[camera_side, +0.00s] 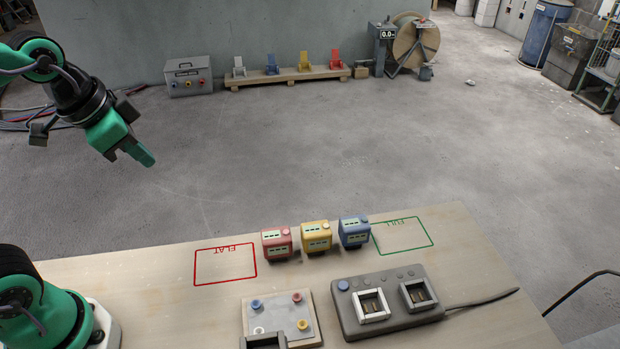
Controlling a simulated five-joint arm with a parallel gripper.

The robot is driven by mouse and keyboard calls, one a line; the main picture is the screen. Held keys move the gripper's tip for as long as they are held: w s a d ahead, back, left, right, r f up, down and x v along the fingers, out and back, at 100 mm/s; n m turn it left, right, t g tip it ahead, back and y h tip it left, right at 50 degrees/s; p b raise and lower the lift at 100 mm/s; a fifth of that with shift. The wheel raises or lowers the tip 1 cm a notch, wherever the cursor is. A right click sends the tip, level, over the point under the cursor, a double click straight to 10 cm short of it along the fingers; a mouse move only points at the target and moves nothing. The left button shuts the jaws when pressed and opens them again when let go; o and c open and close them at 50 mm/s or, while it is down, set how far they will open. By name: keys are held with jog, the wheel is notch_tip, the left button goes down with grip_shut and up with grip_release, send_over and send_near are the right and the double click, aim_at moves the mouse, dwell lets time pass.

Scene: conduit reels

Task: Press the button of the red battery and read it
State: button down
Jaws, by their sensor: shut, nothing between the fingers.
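The red battery (277,243) stands upright on the wooden table, at the left end of a row of three. A button shows on its top, and its front carries a small pale display too small to read. The yellow battery (316,237) and the blue battery (354,232) stand beside it to the right. My gripper (146,160) is shut and empty, high up at the left, well apart from the red battery and pointing down to the right.
A red FLAT outline (225,279) lies left of the batteries, a green FULL outline (403,249) right. In front are a grey charger (388,303) with two bays and a cable, and a pale board (280,318) with coloured knobs. Both outlines are empty.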

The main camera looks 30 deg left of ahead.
jog(key=w+d+m+g, duration=0.2)
jog(key=w+d+m, duration=0.4)
jog(key=w+m, duration=0.3)
jog(key=m+g, duration=0.3)
jog(key=m, duration=1.1)
send_over(286, 232)
jog(key=shift+f, duration=2.35)
jog(key=shift+f, duration=0.1)
notch_tip(286, 232, down, 14)
jog(key=shift+r, duration=0.1)
